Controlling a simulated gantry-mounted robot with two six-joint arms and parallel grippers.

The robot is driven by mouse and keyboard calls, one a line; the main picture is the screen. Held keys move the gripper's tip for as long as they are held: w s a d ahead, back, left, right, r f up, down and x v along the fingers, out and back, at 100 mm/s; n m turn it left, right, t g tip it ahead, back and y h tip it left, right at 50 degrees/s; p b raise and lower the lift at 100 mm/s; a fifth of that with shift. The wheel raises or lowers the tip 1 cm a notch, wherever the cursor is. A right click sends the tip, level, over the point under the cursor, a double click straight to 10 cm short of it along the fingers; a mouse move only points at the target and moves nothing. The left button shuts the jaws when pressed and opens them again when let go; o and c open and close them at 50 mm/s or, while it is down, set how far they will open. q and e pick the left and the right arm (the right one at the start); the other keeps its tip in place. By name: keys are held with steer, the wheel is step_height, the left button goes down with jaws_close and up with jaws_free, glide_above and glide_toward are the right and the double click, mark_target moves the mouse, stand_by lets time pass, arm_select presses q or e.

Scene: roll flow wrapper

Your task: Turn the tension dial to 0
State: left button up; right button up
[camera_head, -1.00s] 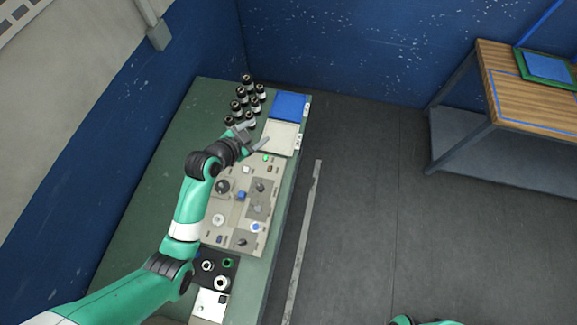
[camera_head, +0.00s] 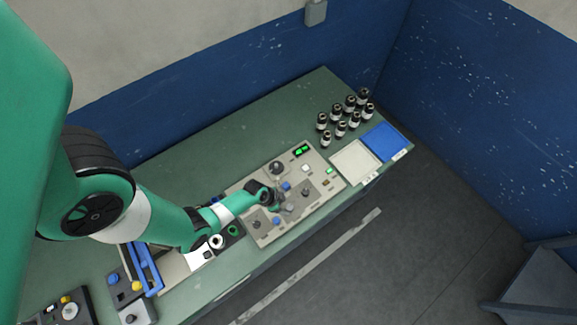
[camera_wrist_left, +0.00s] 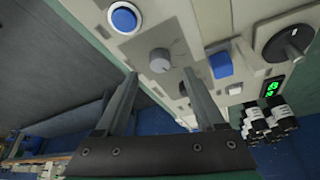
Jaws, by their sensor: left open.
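The control panel (camera_head: 318,180) lies on the green bench. In the left wrist view, a small grey round dial (camera_wrist_left: 160,61) with faint tick marks beside it sits on the panel; I cannot read a label, so I cannot tell for sure that it is the tension dial. My left gripper (camera_wrist_left: 161,75) is open, its two fingers on either side of that dial in the picture. I cannot tell whether they touch it. In the head view my left gripper (camera_head: 286,207) is low over the panel, partly hiding it. My right gripper is out of view.
A blue round button (camera_wrist_left: 123,18), a blue square button (camera_wrist_left: 220,65) and a larger black knob (camera_wrist_left: 288,43) surround the dial. A green lit display (camera_head: 301,151) is on the panel. Several dark bottles (camera_head: 350,104), a white tray (camera_head: 354,162) and a blue tray (camera_head: 383,141) stand beyond.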

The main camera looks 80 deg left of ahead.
mark_target(290, 207)
arm_select(q)
steer(key=b+x, duration=0.1)
steer(key=x, duration=0.3)
steer(key=shift+w+f+b, duration=0.2)
steer(key=shift+f+b, duration=0.1)
steer(key=shift+b, duration=0.05)
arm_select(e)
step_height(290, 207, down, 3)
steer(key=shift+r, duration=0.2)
arm_select(q)
steer(key=shift+c, duration=0.3)
jaws_close()
